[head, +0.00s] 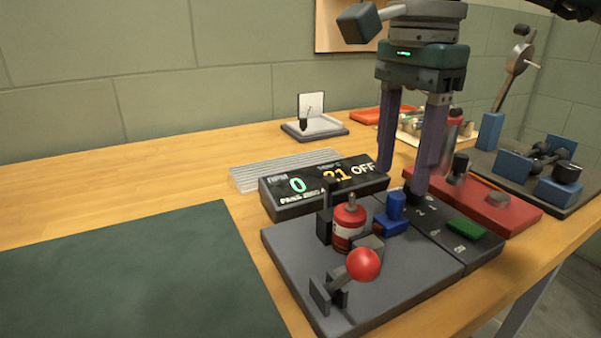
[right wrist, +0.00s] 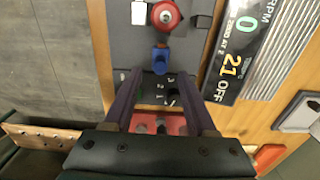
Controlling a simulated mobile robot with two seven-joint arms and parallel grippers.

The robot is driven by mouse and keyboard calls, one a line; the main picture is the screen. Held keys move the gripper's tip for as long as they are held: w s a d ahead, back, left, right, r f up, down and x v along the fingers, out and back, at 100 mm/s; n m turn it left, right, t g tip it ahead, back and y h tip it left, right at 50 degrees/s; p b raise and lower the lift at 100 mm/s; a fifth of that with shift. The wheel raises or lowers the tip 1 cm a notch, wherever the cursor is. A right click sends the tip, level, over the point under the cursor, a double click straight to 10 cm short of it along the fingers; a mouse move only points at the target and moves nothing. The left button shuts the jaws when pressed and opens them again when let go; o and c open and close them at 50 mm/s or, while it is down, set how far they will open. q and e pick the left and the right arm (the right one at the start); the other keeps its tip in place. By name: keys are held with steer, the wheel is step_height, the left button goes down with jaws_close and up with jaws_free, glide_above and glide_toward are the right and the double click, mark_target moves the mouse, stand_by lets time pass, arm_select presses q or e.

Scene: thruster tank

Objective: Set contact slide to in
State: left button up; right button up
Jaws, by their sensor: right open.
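A blue block on a low blue foot (head: 394,213) stands on the grey control base (head: 300,255), beside a red and white canister (head: 349,227); I take it to be the contact slide, but no label shows this. It also shows in the right wrist view (right wrist: 161,60), just beyond the fingertips. Whether it is in or out I cannot tell. My right gripper (head: 402,180) points down above the back of the base, its two purple fingers apart. In the right wrist view (right wrist: 162,85) a dark knob and the digits 1, 2, 3 show between the fingers. My left gripper is not in view.
A red ball-topped lever (head: 362,265) stands at the base's front. A display (head: 325,186) reads 0, 21 and OFF. A green switch (head: 466,229) and a red plate (head: 512,206) lie right. A dark mat (head: 130,280) leaves free room at left.

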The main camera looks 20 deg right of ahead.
mark_target(396, 195)
steer(key=shift+f, duration=1.75)
steer(key=shift+c, duration=0.4)
jaws_close()
